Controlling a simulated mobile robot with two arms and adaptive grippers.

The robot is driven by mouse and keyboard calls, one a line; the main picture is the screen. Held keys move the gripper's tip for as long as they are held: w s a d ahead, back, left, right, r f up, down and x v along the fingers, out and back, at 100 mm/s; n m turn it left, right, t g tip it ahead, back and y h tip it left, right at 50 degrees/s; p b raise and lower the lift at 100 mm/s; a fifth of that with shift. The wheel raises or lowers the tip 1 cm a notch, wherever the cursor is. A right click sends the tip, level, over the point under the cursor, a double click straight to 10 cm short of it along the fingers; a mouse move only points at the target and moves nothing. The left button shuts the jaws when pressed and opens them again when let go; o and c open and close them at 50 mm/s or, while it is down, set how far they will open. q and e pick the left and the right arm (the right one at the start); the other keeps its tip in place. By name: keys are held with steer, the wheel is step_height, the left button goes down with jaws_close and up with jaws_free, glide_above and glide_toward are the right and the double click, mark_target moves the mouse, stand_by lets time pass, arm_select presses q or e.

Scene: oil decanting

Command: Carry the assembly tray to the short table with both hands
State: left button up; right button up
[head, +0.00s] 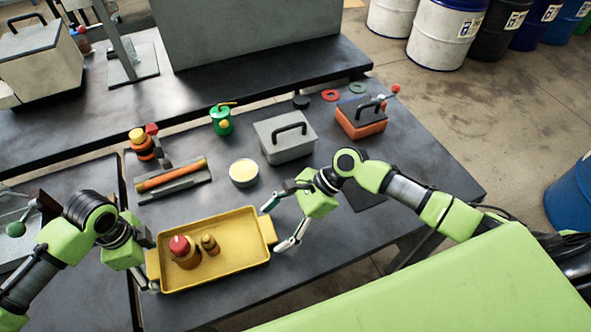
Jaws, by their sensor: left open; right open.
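The yellow assembly tray (237,256) lies on the dark table, with a handle tab at its left end and another at its right end. Inside it stand a brass part with a red top (182,250) and a smaller brass part (210,244). My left gripper (150,265) is at the tray's left handle; its fingers are partly hidden. My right gripper (272,228) is open, its two fingers apart around the tray's right handle, and I cannot tell if they touch it. Which table is the short one is not clear from this view.
Behind the tray are an orange cylinder on a grey holder (172,180), a white bowl (243,172), a grey box (286,137), an orange box (361,118) and a green can (222,121). Drums (446,35) stand at the back right. The table's front right is clear.

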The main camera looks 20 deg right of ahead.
arm_select(q)
step_height(320, 180, up, 12)
steer(key=shift+f, duration=0.15)
arm_select(e)
steer(key=v, duration=1.2)
